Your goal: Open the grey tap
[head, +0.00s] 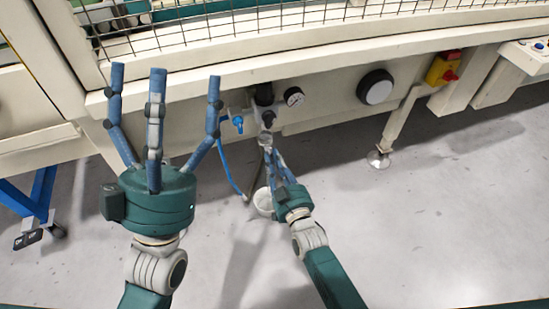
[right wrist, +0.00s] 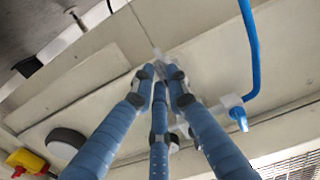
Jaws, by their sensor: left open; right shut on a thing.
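The grey tap (head: 265,139) hangs below the black regulator under the machine's front edge in the head view. My right gripper (head: 269,151) reaches up to it from below, its fingers drawn together at the tap. In the right wrist view the three blue fingers of the right gripper (right wrist: 161,76) meet at their tips and hide most of what they hold. My left gripper (head: 158,85) is open and empty, its fingers pointing up in front of the machine, left of the tap.
A blue valve (head: 238,122) with a blue hose (head: 226,165) is just left of the tap.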

